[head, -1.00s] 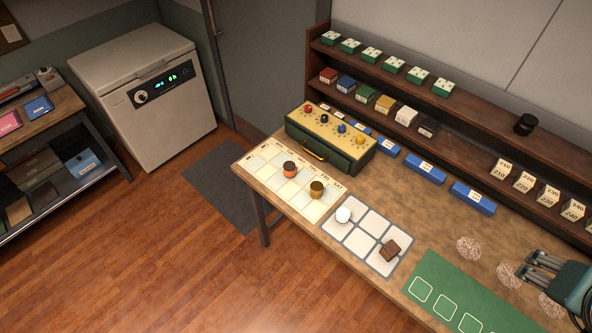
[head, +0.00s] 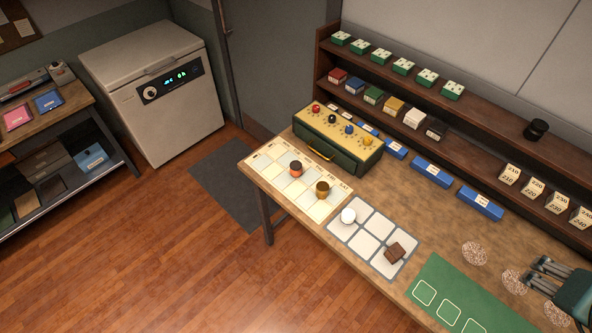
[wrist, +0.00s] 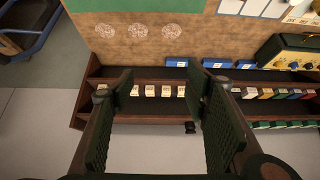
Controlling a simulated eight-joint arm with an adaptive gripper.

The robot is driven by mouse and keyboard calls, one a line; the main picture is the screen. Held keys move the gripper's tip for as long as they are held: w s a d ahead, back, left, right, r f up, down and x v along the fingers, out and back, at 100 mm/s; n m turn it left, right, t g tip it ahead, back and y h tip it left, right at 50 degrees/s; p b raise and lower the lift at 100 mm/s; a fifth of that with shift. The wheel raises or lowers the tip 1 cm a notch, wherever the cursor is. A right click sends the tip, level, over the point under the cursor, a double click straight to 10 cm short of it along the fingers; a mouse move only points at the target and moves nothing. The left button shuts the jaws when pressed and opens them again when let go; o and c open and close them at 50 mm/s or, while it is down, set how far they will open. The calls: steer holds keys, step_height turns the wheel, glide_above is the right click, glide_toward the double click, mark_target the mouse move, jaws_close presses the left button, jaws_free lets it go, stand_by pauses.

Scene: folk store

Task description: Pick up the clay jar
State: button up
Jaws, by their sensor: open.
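No thing is marked as the clay jar. A small orange-brown jar with a dark lid (head: 296,169) stands upright on the calendar mat, and a golden-brown jar (head: 322,189) stands near it. A black round jar (head: 536,130) stands on the shelf; a small dark object in the wrist view (wrist: 190,128) looks like it. My gripper (head: 538,271) is at the right edge of the head view, above the bench's right end and well apart from the jars. Its fingers (wrist: 160,92) are open and empty in the wrist view.
The bench (head: 420,200) also holds a green box with coloured knobs (head: 340,136), a tile mat (head: 357,267) with a white ball and brown block, a green mat (head: 440,275) and blue boxes. The shelf rack (head: 470,118) with small boxes and number blocks borders the back.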

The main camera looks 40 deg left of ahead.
steer(key=shift+a, duration=0.1)
steer(key=w+a+n+g+y+b, duration=0.1)
steer(key=w+a+n, duration=0.1)
steer(key=w+a, duration=0.5)
steer(key=w+a+n+g, duration=0.1)
steer(key=w+a, duration=0.3)
steer(key=a, duration=0.6)
steer(key=w+a+n+g+y+b, duration=0.1)
steer(key=w+a+n+g, duration=0.1)
steer(key=w+a, duration=0.5)
steer(key=n+g+h+b, duration=0.1)
steer(key=n+g+h, duration=0.15)
steer(key=n, duration=0.35)
glide_above(295, 165)
steer(key=shift+g+y, duration=0.25)
steer(key=shift+g, duration=0.1)
steer(key=f, duration=2.8)
steer(key=shift+w+d+f, duration=0.2)
steer(key=shift+w+f, duration=0.05)
steer(key=shift+w, duration=0.05)
steer(key=shift+s+a+f, duration=0.3)
